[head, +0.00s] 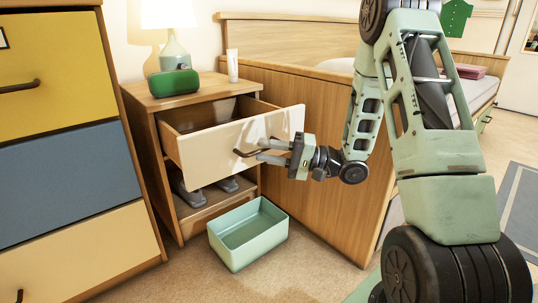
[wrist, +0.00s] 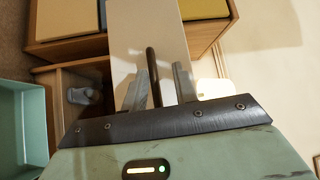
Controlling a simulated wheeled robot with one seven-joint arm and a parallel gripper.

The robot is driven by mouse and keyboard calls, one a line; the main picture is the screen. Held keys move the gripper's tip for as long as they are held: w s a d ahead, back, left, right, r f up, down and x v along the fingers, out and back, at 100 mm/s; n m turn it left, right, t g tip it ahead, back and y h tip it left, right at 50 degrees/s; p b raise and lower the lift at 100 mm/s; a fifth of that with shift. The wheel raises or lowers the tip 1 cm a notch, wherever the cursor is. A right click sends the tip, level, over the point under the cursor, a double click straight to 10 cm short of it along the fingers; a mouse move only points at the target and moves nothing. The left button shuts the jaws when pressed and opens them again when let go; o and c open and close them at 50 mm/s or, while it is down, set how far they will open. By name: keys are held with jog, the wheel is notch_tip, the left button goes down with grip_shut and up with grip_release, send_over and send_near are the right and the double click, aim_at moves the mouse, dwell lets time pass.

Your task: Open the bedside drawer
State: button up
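The bedside cabinet (head: 168,180) is wooden and stands left of the bed. Its top drawer (head: 238,146) has a cream front and is pulled well out, with its inside showing. A dark bar handle (head: 241,153) is on the drawer front; it also shows in the wrist view (wrist: 152,70). My gripper (head: 260,150) is at the handle, in front of the drawer. In the wrist view, the two fingers (wrist: 161,75) are apart, with the handle between them and gaps visible. The handle's far end is partly hidden by the fingers in the head view.
A green box-like object (head: 174,83), a lamp (head: 174,50) and a white tube (head: 232,66) stand on the cabinet. Grey shoes (head: 192,191) sit on its lower shelf. An empty mint bin (head: 248,235) is on the floor below the drawer. A coloured dresser (head: 65,180) stands at left.

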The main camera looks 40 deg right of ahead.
jog(key=shift+f, duration=0.15)
jog(key=r+p+v, duration=0.1)
jog(key=p+v, duration=0.3)
jog(key=v, duration=0.3)
jog(key=shift+s+d+f, duration=0.2)
jog(key=shift+f, duration=0.25)
